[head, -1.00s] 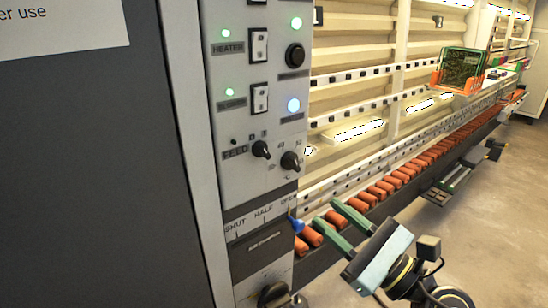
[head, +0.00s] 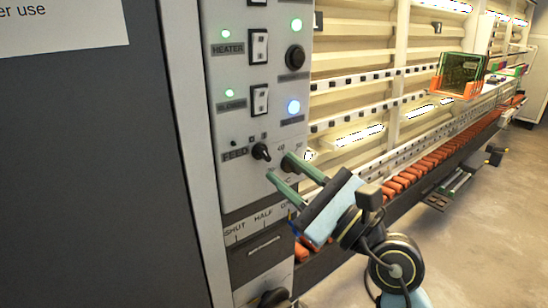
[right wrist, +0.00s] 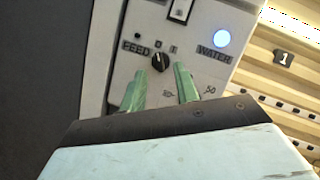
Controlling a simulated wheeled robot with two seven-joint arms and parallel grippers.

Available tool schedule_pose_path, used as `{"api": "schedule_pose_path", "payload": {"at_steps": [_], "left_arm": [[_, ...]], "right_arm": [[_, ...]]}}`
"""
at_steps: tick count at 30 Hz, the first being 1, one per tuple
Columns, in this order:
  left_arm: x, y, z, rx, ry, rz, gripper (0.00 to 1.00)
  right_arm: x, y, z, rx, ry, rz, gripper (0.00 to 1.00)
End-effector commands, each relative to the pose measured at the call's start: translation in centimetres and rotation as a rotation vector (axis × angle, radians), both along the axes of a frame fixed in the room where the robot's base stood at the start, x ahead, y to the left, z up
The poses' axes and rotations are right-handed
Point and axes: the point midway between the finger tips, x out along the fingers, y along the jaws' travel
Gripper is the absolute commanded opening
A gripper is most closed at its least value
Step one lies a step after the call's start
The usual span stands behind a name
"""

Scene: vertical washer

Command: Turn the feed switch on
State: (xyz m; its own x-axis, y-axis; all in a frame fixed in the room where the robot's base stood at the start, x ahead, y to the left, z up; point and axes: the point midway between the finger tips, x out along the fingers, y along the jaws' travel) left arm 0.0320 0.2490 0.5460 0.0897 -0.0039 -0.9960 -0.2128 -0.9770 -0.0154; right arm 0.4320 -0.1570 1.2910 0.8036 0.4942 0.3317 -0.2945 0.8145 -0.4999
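The feed switch is a black rotary knob (head: 261,151) beside the FEED label on the white control panel (head: 232,185). In the right wrist view the knob (right wrist: 160,62) sits between and just beyond my fingertips, under two position marks. Its pointer looks near the left mark. The small lamp left of it is dark. My right gripper (head: 278,168) is open and empty, its green fingers apart, low and right of the knob. It also shows in the right wrist view (right wrist: 160,80). The fingers cover most of the temperature knob. My left gripper is not in view.
Above are lit HEATER (head: 226,34) and lower green (head: 228,93) lamps with rocker switches, a black button (head: 295,58) and a lit blue WATER lamp (head: 293,107). A SHUT/HALF scale (head: 250,222) lies below. The conveyor with orange rollers (head: 430,160) runs right.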

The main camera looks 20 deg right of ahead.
Motion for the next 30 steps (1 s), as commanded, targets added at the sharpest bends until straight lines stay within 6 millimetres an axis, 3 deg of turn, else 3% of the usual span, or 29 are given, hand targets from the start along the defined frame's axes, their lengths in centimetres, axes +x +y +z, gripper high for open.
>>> {"api": "schedule_pose_path", "payload": {"at_steps": [6,18,25,30], "left_arm": [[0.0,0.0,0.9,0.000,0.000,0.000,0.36],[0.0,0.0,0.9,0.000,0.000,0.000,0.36],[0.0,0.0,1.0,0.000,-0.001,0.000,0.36],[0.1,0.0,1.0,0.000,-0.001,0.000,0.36]], "right_arm": [[2.3,1.5,1.1,0.002,0.000,0.002,0.31],[3.0,1.9,1.2,-0.001,0.001,0.002,0.31],[3.0,1.9,1.2,-0.001,0.001,0.002,0.02],[2.9,1.9,1.2,0.000,0.001,0.002,0.00]]}}
